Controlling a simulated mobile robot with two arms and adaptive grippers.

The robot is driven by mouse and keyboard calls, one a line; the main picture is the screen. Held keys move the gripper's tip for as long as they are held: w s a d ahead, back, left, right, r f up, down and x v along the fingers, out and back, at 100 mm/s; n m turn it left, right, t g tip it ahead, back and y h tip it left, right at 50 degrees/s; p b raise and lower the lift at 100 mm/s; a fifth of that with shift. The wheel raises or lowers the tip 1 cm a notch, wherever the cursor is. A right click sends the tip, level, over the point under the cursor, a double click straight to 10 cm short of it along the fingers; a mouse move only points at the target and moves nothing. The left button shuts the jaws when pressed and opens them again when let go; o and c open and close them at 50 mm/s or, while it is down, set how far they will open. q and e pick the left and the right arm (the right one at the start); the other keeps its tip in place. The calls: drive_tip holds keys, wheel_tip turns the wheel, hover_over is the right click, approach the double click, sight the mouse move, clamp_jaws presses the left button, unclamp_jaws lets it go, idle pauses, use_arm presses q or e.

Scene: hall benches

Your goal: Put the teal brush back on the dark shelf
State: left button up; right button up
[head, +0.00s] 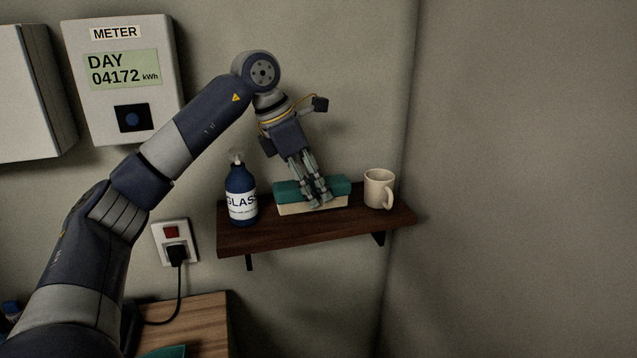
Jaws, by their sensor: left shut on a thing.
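The teal brush (337,188) is a block with a teal upper part and a cream lower part. It is at the dark shelf (320,230), between a blue bottle and a mug, and looks level. My left gripper (318,202) comes down from above and is shut on the brush, its fingers hiding part of the brush's middle. The brush's underside appears to meet the shelf top, but I cannot tell whether it bears on it. My right gripper is not in view.
A meter box (123,110) and a socket with a plug (176,245) are on the wall. A wooden bench top (205,312) is below.

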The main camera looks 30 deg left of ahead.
use_arm(q)
drive_tip(key=w, duration=0.2)
drive_tip(key=w+a+p, duration=0.1)
drive_tip(key=w, duration=0.1)
drive_tip(key=shift+w+a+f, duration=0.1)
drive_tip(key=shift+w+a, duration=0.05)
drive_tip(key=shift+a, duration=0.05)
wheel_tip(320, 180, down, 3)
drive_tip(key=shift+w+a+f+p, duration=0.1)
drive_tip(key=shift+p, duration=0.65)
drive_tip(key=shift+f, duration=0.2)
drive_tip(key=shift+f, duration=0.2)
drive_tip(key=o, duration=1.4)
